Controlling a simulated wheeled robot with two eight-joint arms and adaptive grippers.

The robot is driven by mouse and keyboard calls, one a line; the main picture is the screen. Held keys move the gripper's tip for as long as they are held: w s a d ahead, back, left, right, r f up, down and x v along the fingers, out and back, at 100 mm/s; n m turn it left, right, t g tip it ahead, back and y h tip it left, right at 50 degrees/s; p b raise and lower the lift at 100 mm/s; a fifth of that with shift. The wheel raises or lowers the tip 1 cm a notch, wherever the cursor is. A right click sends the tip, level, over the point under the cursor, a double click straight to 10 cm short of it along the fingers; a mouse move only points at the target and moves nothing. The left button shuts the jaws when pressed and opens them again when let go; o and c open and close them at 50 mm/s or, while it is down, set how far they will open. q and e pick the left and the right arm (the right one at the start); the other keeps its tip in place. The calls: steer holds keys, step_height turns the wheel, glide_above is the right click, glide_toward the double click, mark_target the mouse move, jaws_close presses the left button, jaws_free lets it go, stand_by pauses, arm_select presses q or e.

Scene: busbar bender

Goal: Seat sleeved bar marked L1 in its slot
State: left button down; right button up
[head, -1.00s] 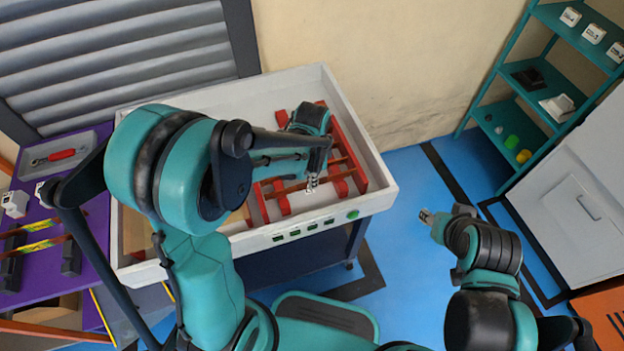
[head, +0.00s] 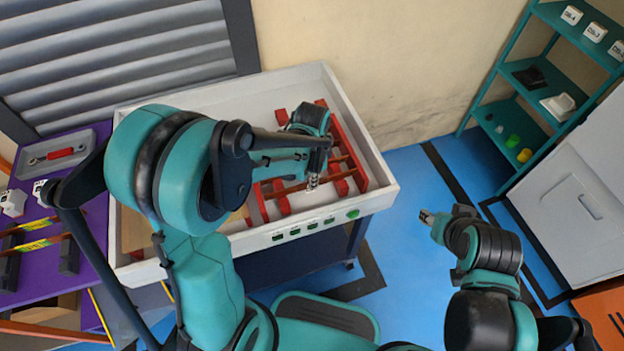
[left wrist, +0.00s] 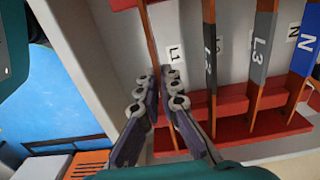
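In the left wrist view a narrow brown bar (left wrist: 151,38) runs from the far red rail down between my fingertips, beside the L1 mark (left wrist: 175,60) on the pale tray floor. My left gripper (left wrist: 159,80) is closed in on this bar, with a finger on each side. The bar's lower part reaches the near red rail (left wrist: 230,105) but is partly hidden by the fingers, so its seating is unclear. In the head view my left gripper (head: 312,182) is over the red frame (head: 343,140). My right gripper (head: 427,216) hangs away from the tray, its fingers too small to judge.
Sleeved bars marked L2 (left wrist: 209,60), L3 (left wrist: 261,55) and N (left wrist: 306,42) lie to the right of my fingers. The white tray's rim (head: 357,125) surrounds the frame. A purple table (head: 95,215) stands left, a teal shelf (head: 535,135) right. Blue floor lies clear around my right gripper.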

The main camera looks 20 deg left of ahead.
arm_select(q)
steer(key=shift+f+b, duration=0.8)
steer(key=shift+f, duration=0.15)
steer(key=c, duration=1.6)
jaws_free()
steer(key=shift+c, duration=0.2)
steer(key=shift+r, duration=0.1)
step_height(320, 180, up, 12)
steer(key=s+a+r+n+t, duration=0.1)
steer(key=s+a+n+t, duration=0.1)
steer(key=s+n, duration=0.3)
steer(key=s+a+n+t, duration=0.2)
steer(key=s+n+t, duration=0.3)
steer(key=n, duration=0.1)
steer(key=shift+s+a+r, duration=0.15)
steer(key=shift+a+r, duration=0.2)
